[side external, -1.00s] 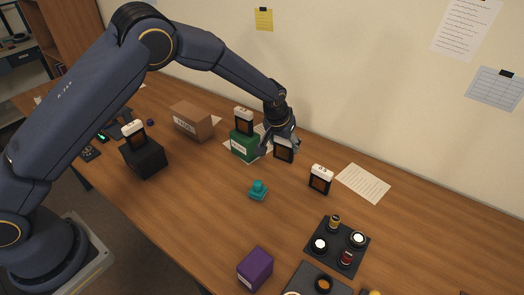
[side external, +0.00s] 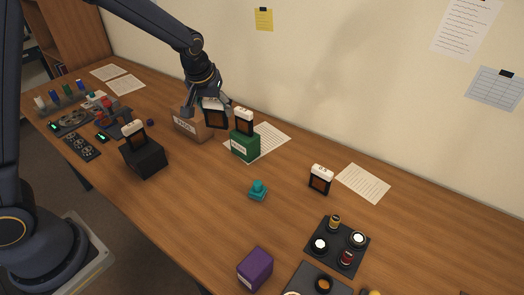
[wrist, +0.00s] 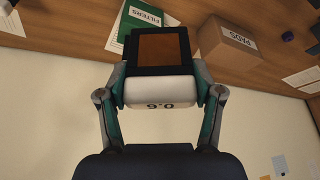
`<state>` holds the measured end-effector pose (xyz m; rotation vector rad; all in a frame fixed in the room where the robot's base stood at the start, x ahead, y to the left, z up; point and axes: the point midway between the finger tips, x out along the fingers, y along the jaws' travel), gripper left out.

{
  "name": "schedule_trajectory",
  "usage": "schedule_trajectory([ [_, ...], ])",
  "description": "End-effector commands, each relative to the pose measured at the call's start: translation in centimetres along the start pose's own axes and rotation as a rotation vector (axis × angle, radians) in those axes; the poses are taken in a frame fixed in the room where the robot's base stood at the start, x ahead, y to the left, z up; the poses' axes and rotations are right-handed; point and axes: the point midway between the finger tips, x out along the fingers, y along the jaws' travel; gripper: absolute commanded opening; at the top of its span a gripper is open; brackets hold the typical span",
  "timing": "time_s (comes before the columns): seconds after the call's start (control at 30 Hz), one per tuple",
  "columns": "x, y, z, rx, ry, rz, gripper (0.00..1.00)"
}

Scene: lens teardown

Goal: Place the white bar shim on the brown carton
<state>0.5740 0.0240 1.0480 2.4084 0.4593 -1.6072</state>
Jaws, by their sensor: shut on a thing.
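My gripper (side external: 202,110) is shut on a white bar shim, a dark frame with an amber window and a white top bar (side external: 215,112). In the wrist view the shim (wrist: 158,60) is between my fingers (wrist: 160,92), its white bar marked with a number that looks like 0.6. The brown carton (side external: 183,128) stands at the back; the gripper and shim cover its right part in the side view. In the wrist view the carton (wrist: 222,48) is right of the shim. The shim appears above table level; whether it touches the carton I cannot tell.
A green box (side external: 243,146) with a similar shim (side external: 244,121) on it stands just right of the carton. A black box (side external: 145,160) also carries one. Another shim (side external: 320,179) stands on the table. A teal knob-like piece (side external: 258,190) and purple box (side external: 255,269) are nearer.

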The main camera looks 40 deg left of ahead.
Motion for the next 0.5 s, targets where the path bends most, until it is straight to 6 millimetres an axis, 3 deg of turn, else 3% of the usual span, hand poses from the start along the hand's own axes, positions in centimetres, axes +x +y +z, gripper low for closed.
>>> schedule_trajectory([
  [0.03,-0.6,-3.0,-1.4,-0.065,0.004,-0.025,0.31],
  [0.2,-2.3,-11.3,-4.0,-0.232,0.003,-0.095,0.31],
  [0.33,-3.3,-15.7,-4.9,-0.318,0.002,-0.132,0.31],
  [0.5,-3.5,-18.4,-5.1,-0.371,0.0,-0.155,0.31],
])
